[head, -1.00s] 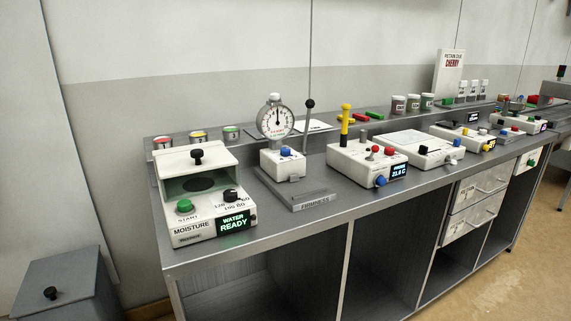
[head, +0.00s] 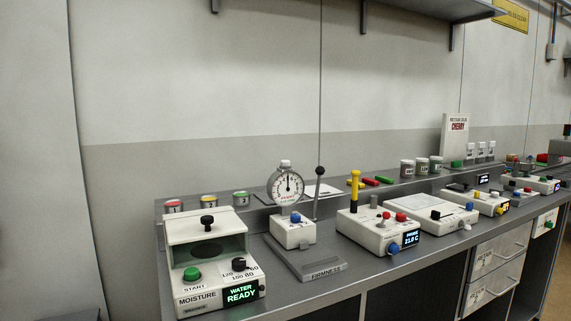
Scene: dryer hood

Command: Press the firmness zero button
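The firmness tester (head: 296,232) stands on the grey bench, with a round dial gauge (head: 286,186) above a white housing. The dial needle points roughly upward. Neither of my grippers is in the head view.
The moisture meter (head: 212,262), its display reading WATER READY, stands left of the tester. A white box (head: 378,232) with a yellow post and coloured knobs stands to the right. Small tins (head: 208,202) line the raised back ledge. A wall shelf (head: 420,12) hangs above.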

